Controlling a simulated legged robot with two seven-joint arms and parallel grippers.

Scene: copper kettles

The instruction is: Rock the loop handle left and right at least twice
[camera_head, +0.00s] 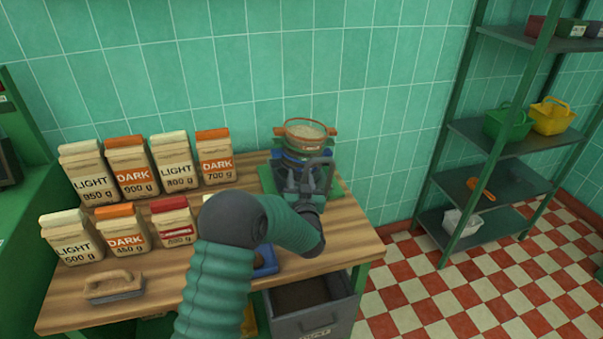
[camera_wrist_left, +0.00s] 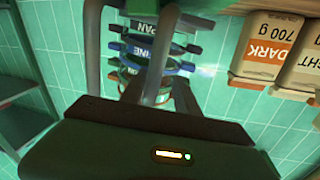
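A stack of round sieves with coloured rings (camera_head: 306,144) stands at the back right of the wooden bench, on a green base (camera_head: 345,186). Its top sieve (camera_head: 306,130) has an orange rim and pale contents. In the left wrist view the sieve stack (camera_wrist_left: 150,66) appears upside down, with rings labelled PAN and FINE. My left gripper (camera_head: 308,172) is right in front of the stack and covers its lower part. Its two fingers (camera_wrist_left: 127,45) stand apart. I cannot make out the loop handle clearly against the dark gripper, nor whether the fingers touch it. My right gripper is not in view.
Several paper bags marked LIGHT and DARK (camera_head: 133,168) stand left on the bench (camera_head: 180,270). A brush (camera_head: 113,287) lies at the front left. A grey bin (camera_head: 315,305) is below the bench. A metal shelf (camera_head: 490,130) with baskets stands right.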

